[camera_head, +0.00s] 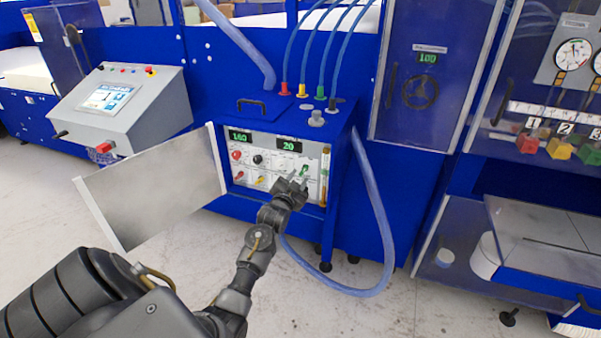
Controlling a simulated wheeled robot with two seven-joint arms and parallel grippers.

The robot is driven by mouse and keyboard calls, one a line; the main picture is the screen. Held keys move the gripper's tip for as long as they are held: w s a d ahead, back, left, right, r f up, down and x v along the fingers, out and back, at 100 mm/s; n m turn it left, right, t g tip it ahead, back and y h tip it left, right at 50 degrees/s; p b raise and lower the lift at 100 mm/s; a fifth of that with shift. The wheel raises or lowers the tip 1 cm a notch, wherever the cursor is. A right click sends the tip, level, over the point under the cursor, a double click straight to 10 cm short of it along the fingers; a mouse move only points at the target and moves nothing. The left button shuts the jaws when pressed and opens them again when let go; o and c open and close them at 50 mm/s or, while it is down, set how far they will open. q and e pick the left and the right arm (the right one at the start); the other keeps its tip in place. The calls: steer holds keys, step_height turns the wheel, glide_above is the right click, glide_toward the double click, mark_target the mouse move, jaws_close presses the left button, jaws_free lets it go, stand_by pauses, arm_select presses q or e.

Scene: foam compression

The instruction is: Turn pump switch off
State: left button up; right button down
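A blue pump cabinet (250,203) stands in the middle with its grey door (150,190) swung open to the left. Inside is a light control panel (270,169) with two green displays reading 160 and 20. Red (239,175), yellow (261,180) and green (304,170) switch handles show on it, with a red knob (236,155) and a black knob (257,159). I cannot read which is labelled pump. My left gripper (297,183) is at the panel's right part, close to the green handle. It hides that area, and its fingers are too small to judge contact or opening. My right gripper is not in view.
Colored hose fittings and thin hoses rise from the cabinet top. A thick blue hose (375,200) loops down its right side to the floor. A grey console (120,105) stands at left. A blue machine with gauges (573,55) stands at right. The floor in front is clear.

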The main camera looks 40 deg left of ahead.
mark_target(303, 172)
arm_select(q)
steer(key=shift+x, duration=1.6)
